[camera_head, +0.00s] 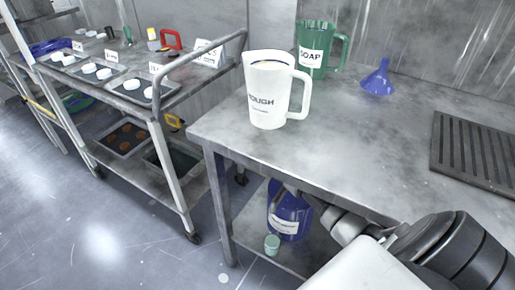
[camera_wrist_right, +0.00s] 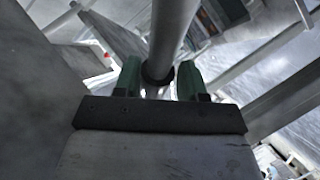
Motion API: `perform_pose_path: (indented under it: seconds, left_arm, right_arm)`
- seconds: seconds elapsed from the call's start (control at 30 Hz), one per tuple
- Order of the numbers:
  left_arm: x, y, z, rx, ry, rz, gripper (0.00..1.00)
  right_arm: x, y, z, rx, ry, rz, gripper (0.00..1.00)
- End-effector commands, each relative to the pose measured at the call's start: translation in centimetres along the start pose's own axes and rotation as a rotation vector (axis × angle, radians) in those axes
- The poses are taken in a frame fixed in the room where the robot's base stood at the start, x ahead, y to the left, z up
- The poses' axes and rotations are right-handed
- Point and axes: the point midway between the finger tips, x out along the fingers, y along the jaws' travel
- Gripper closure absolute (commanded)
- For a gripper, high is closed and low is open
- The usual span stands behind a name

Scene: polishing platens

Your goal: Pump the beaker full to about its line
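The white beaker (camera_head: 267,97), labelled "ROUGH" and with a handle on its right, stands upright near the left end of the steel table; its fill level cannot be told. A blue jug (camera_head: 286,212) with a white label stands on the table's lower shelf, its top partly hidden by my right arm. My right gripper is hidden or unclear in the head view. In the right wrist view its green fingers (camera_wrist_right: 159,78) are apart, with a grey pole (camera_wrist_right: 172,35) with a dark collar showing between them; contact cannot be told. My left gripper is not in view.
A green SOAP pitcher (camera_head: 319,52) and a blue funnel (camera_head: 378,80) stand behind the beaker. A dark slotted grate (camera_head: 475,150) lies at the right. A small green cup (camera_head: 272,244) is on the lower shelf. A cart (camera_head: 165,108) stands left; the middle tabletop is clear.

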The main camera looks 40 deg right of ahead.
Motion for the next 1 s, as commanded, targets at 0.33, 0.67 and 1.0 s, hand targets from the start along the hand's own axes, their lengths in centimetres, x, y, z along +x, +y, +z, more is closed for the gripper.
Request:
perform_pose_path:
  seconds: [0.33,0.67,1.0]
  left_arm:
    - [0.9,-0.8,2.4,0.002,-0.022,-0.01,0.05]
    - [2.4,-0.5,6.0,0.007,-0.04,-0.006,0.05]
    - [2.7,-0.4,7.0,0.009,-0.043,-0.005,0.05]
  right_arm:
    - [-2.8,0.1,0.0,-0.001,-0.001,-0.001,0.59]
    - [-9.1,0.0,0.0,0.0,0.0,-0.002,0.59]
    - [-10.8,0.0,0.0,0.0,0.0,0.0,0.59]
